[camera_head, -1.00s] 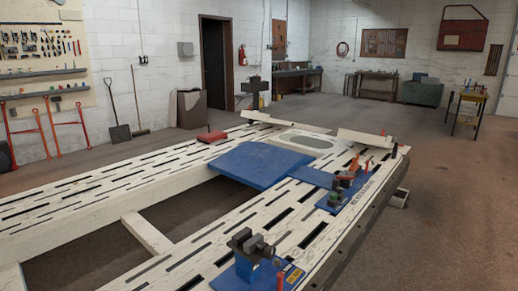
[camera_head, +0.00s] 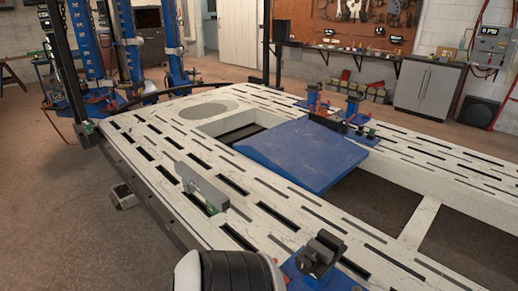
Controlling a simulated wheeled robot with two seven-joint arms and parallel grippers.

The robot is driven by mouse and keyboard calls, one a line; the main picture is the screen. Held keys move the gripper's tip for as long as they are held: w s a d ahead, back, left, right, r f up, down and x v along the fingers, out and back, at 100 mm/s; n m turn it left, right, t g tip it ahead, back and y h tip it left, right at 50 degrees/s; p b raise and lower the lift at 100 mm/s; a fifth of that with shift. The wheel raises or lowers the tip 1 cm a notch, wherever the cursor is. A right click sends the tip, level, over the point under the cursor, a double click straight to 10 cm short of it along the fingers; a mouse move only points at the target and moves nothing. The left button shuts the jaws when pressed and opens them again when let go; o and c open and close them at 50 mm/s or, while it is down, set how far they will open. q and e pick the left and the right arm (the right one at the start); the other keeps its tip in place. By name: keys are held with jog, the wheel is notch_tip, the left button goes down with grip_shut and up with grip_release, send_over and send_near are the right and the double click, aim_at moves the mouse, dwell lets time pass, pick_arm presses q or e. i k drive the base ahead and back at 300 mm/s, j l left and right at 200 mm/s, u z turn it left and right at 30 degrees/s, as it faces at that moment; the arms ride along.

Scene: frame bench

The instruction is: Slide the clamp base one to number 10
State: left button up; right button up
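A clamp with a dark jaw block (camera_head: 322,250) stands on a blue clamp base (camera_head: 300,277) at the near edge of the slotted white frame bench (camera_head: 150,120). The bottom of the picture cuts off part of this base. Two more clamps, one red and blue (camera_head: 317,103) and one blue (camera_head: 354,108), stand on the far side of the bench. I cannot read a number 10 or tell which clamp is base one. Neither gripper shows. A white and black rounded part of my own arm is at the bottom edge, left of the near clamp.
A blue plate (camera_head: 300,155) lies across the bench opening. A grey upright plate (camera_head: 200,187) stands on the near left deck. Blue posts (camera_head: 130,50) stand beyond the bench's left end. Open floor (camera_head: 50,200) lies to the left. A grey cabinet (camera_head: 428,88) is at the back.

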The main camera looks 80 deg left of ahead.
aim_at(318, 274)
jog(key=u, duration=2)
